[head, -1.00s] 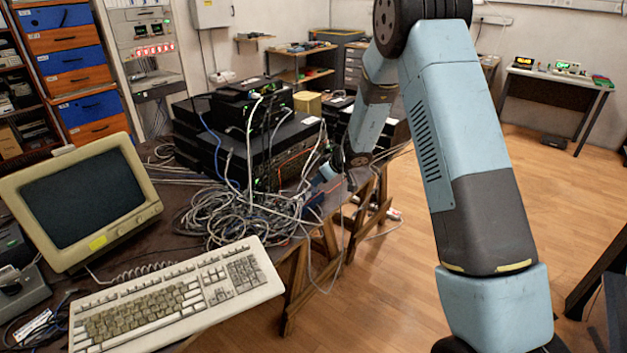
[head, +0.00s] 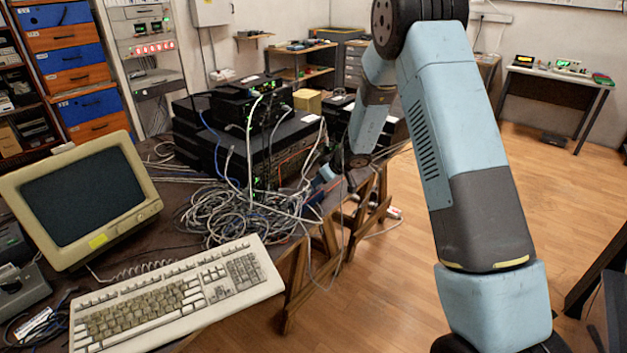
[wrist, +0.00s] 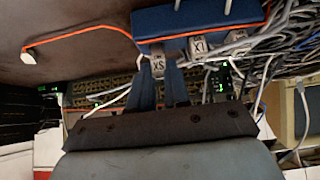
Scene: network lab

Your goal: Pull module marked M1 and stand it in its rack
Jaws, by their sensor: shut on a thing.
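In the wrist view, my gripper (wrist: 160,82) has its two blue fingers close together. A small grey labelled module (wrist: 158,66) is at their tips, between them; its marking looks like XS or X5, not clearly legible. A second grey module (wrist: 200,46), marked like X1, stands to the right, apart from the fingers. Both are at the edge of a blue block (wrist: 180,20), which may be the rack; whether the held module touches it is unclear. I cannot read M1 anywhere. In the head view my gripper is small and mostly hidden beside the switch stack (head: 270,150).
A tangle of grey cables (head: 240,215) lies in front of the stack, and also right of the modules in the wrist view. An orange cable (wrist: 90,30) crosses the blue block. A keyboard (head: 175,295) and monitor (head: 85,200) occupy the table's near side. Open floor lies right.

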